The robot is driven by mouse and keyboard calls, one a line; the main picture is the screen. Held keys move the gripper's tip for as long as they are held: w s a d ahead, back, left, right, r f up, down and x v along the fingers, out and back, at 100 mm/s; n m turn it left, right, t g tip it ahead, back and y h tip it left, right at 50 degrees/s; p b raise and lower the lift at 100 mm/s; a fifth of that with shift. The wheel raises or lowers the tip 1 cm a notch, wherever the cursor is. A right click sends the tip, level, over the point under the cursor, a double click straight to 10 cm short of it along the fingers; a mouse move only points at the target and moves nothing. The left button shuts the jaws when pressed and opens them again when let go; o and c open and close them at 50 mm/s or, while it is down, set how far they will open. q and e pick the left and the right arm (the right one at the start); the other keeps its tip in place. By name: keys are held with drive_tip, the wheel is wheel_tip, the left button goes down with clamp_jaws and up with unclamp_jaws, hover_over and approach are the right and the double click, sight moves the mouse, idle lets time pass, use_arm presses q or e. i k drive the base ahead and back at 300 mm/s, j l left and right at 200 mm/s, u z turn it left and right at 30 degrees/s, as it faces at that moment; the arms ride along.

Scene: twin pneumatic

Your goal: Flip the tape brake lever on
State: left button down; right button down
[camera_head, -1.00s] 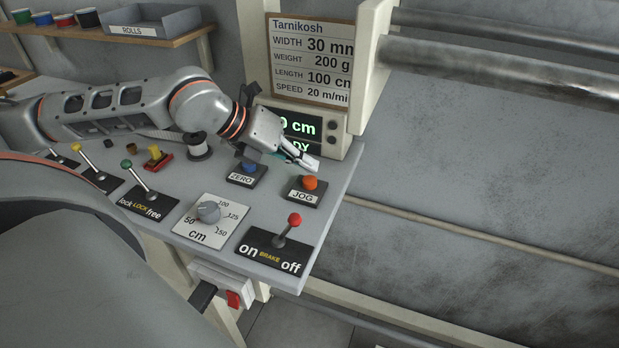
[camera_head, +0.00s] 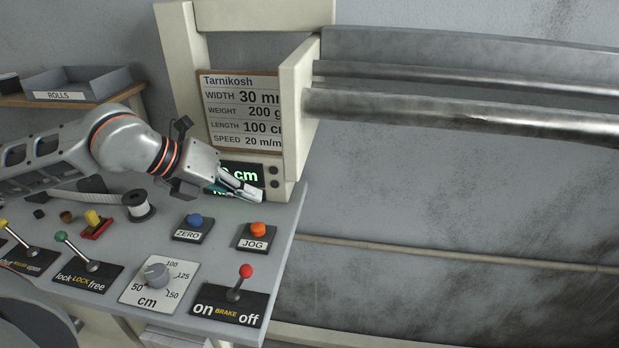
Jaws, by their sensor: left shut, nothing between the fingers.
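The brake lever (camera_head: 238,286) has a red knob and a dark stick on a black plate (camera_head: 203,294) marked "on" at left, "BRAKE" in the middle and "off" at right. The plate is at the front right corner of the grey bench. The lever leans to the right, toward "off". My left gripper (camera_head: 258,195) is shut and empty. It is in front of the green display, behind the JOG button and apart from the brake lever. My right gripper is not in view.
Near the lever are the orange JOG button (camera_head: 258,230), the blue ZERO button (camera_head: 195,220) and the grey length knob (camera_head: 156,273). A green-knobbed lock lever (camera_head: 76,251) stands further left. Metal rollers (camera_head: 450,112) extend to the right. The bench top between buttons and brake plate is clear.

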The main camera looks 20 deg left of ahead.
sight(246, 271)
drive_tip(key=k, duration=1)
